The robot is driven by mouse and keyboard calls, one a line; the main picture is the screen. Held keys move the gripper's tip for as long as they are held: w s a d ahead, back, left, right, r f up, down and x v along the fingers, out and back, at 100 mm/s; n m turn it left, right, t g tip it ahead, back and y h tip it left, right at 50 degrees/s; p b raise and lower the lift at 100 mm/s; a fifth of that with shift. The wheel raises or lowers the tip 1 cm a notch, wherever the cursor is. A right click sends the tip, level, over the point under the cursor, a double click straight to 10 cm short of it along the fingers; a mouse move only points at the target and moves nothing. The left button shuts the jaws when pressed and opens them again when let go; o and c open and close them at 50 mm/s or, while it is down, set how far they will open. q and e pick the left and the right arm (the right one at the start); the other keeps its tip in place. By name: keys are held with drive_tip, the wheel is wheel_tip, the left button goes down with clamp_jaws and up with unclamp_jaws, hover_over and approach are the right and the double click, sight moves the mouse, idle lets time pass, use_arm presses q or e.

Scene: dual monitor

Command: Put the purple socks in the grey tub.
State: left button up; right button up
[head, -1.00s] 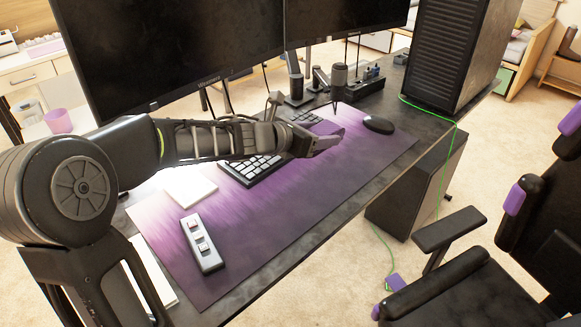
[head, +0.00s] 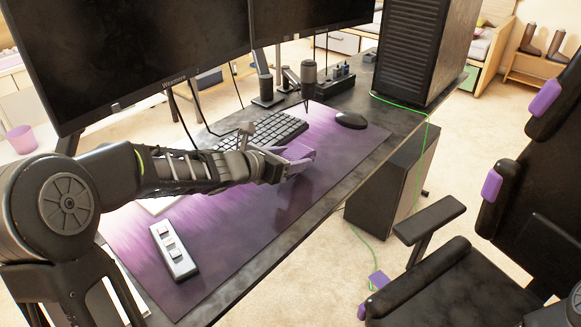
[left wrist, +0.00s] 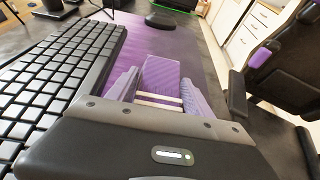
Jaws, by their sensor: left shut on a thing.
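The purple socks show in the left wrist view as a folded purple bundle (left wrist: 160,76) with pale stripes, between the two ribbed purple fingers of my left gripper (left wrist: 158,92). In the head view my left gripper (head: 298,157) is over the purple desk mat, in front of the black keyboard. It is shut on the socks. I cannot clearly tell the socks from the purple fingers in the head view, nor how high they are above the mat. No grey tub is in view. My right gripper is not in view.
The keyboard (head: 268,131), mouse (head: 350,120) and a small grey button panel (head: 173,251) are on the mat (head: 235,240). Monitors (head: 130,50) and a computer tower (head: 425,50) stand behind. A black chair (head: 470,270) is at right. A pink bin (head: 22,139) is at far left.

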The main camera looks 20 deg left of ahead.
use_arm(q)
wheel_tip(320, 180, down, 2)
drive_tip(key=shift+f, duration=0.1)
drive_tip(key=o, duration=1.3)
drive_tip(key=shift+o, duration=0.2)
drive_tip(key=p+v, duration=0.2)
drive_tip(key=v, duration=0.9)
drive_tip(key=shift+s+a+r+p, duration=0.1)
drive_tip(key=shift+s+r+p, duration=0.05)
drive_tip(key=shift+r+p, duration=0.15)
drive_tip(key=shift+s+a, duration=0.1)
drive_tip(key=shift+s, duration=0.2)
drive_tip(key=shift+o, duration=0.5)
